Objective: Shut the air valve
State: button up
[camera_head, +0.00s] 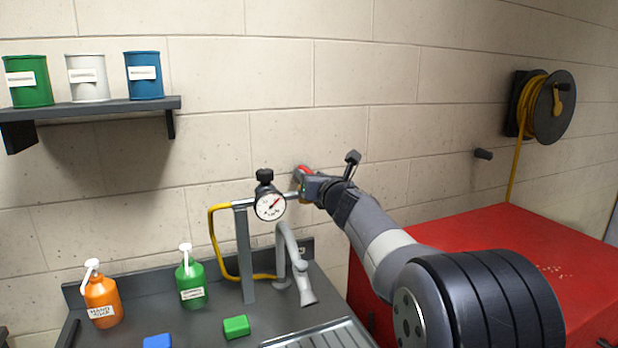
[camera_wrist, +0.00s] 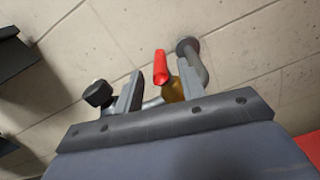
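The air valve has a red lever handle (camera_wrist: 160,68) on a brass body (camera_wrist: 174,90), set in a grey pipe (camera_wrist: 196,62) that comes out of the wall. In the head view the red handle (camera_head: 304,170) shows just above my gripper (camera_head: 302,188), which hides much of the valve. In the wrist view my gripper (camera_wrist: 158,92) has its two fingers apart, with the red handle between them and the brass body close to the right finger. I cannot tell whether a finger touches the valve. The gauge (camera_head: 270,206) with a black knob (camera_head: 265,176) stands just left of my gripper.
A yellow hose (camera_head: 214,240) runs down from the gauge pipe beside a grey post (camera_head: 245,258). Below are a faucet (camera_head: 290,255), a green bottle (camera_head: 191,282) and an orange bottle (camera_head: 101,300). A red cabinet (camera_head: 490,250) stands right; a shelf (camera_head: 100,108) with cans hangs left.

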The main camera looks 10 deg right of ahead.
aim_at(308, 170)
jog(key=s+d, duration=0.1)
jog(key=s, duration=0.6)
jog(key=shift+s+d+b, duration=0.2)
jog(key=shift+s+b, duration=0.1)
jog(key=shift+b, duration=0.15)
jog(key=shift+w, duration=0.1)
jog(key=w, duration=0.3)
jog(key=w+a+p, duration=0.1)
jog(key=w, duration=0.3)
jog(key=w+a+p, duration=0.1)
jog(key=w, duration=0.2)
jog(key=shift+w, duration=0.3)
jog(key=shift+d+r+y+p, duration=0.1)
jog(key=shift+y+p, duration=0.2)
jog(key=shift+p, duration=0.2)
jog(key=shift+s+f+b, duration=0.1)
jog(key=shift+f+b, duration=0.1)
jog(key=shift+b, duration=0.2)
